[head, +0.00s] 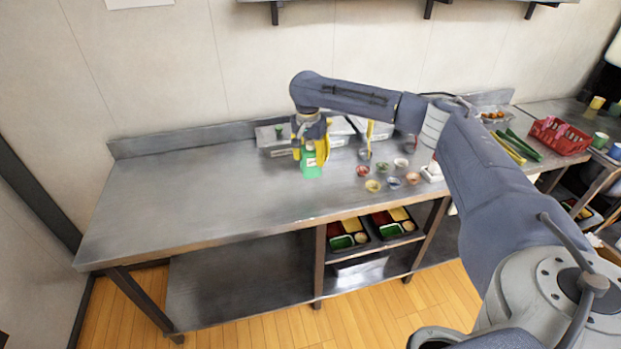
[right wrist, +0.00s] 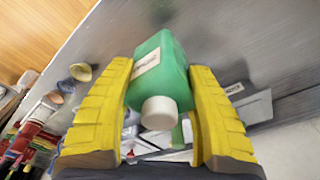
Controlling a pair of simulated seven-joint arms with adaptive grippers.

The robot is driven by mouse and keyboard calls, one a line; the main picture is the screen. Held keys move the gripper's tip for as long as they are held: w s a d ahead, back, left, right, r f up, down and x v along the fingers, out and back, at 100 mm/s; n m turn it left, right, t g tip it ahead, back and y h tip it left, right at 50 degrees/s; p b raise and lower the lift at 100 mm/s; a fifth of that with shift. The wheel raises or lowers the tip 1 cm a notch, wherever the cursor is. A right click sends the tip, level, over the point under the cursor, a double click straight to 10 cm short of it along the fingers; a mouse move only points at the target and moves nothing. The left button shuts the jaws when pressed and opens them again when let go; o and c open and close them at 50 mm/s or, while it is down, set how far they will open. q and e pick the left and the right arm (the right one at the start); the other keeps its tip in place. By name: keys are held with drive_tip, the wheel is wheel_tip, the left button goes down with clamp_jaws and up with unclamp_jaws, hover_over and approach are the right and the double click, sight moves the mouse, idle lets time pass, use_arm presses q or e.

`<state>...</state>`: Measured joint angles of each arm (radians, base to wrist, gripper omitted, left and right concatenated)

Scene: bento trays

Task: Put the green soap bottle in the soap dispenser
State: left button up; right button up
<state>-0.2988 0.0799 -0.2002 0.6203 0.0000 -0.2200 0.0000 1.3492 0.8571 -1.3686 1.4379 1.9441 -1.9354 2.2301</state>
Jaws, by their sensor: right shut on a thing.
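The green soap bottle (head: 311,165) is on or just above the steel counter in the head view. It has a pale label and, in the right wrist view, a white cap; the green bottle (right wrist: 160,75) sits between yellow fingers there. My right gripper (head: 311,152) is shut on the bottle, with a yellow finger on each side; its fingers also show in the right wrist view (right wrist: 160,105). Behind it, a metal container (head: 268,148) holds a small green item. I cannot tell which thing is the soap dispenser. My left gripper is not in view.
Several small bowls (head: 372,186) stand right of the bottle. A red basket (head: 559,136) and green vegetables lie at the far right. Bento trays (head: 388,243) sit on the shelf below. The left part of the steel counter (head: 190,190) is clear.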

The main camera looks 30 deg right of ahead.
sight(309, 146)
drive_tip(key=shift+f, duration=4.35)
drive_tip(key=o, duration=1.5)
drive_tip(key=shift+f, duration=0.15)
drive_tip(key=shift+c, duration=0.2)
drive_tip(key=r, duration=0.7)
drive_tip(key=a+r, duration=0.1)
drive_tip(key=r, duration=0.3)
drive_tip(key=shift+s, duration=0.25)
drive_tip(key=shift+o, duration=0.5)
drive_tip(key=shift+r, duration=0.6)
